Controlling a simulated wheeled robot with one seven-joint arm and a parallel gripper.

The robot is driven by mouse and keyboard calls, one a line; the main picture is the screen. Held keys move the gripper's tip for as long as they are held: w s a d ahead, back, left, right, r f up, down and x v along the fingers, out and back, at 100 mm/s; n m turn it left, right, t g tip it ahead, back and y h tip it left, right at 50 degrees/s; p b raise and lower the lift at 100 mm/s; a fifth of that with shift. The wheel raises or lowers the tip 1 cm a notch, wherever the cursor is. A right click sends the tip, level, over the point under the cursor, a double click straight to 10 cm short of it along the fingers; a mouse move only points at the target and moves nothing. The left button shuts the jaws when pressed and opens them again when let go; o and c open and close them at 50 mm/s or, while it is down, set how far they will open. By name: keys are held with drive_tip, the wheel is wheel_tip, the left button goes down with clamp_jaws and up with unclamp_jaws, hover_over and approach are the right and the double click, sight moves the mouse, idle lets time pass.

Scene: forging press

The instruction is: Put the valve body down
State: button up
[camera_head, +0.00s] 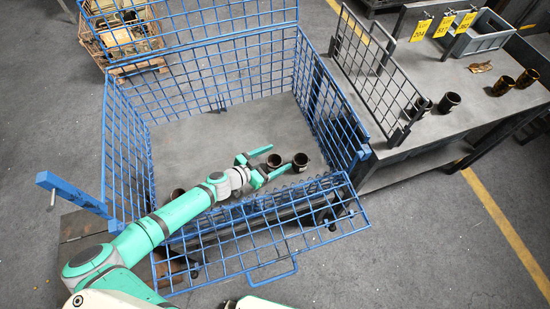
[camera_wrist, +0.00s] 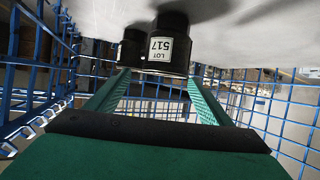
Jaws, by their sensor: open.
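A dark cylindrical valve body (camera_head: 275,161) with a white label "LOT 517" stands on the grey floor of the blue wire crate (camera_head: 298,70). In the wrist view this valve body (camera_wrist: 168,42) sits ahead of and between my fingertips. My gripper (camera_head: 278,159) is open, its green fingers spread on either side of it; contact cannot be told. A second dark cylinder (camera_head: 300,162) stands close beside it, and it also shows in the wrist view (camera_wrist: 131,48). Another dark cylinder (camera_head: 178,194) is partly hidden by my arm.
The crate's front panel (camera_head: 290,235) is folded down; its side and back walls stand. The crate's middle floor is clear.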

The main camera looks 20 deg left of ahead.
drive_tip(key=shift+r, duration=0.25)
drive_tip(key=v, duration=0.7)
drive_tip(key=shift+s+r, duration=0.2)
drive_tip(key=shift+r, duration=0.25)
drive_tip(key=shift+a, duration=0.2)
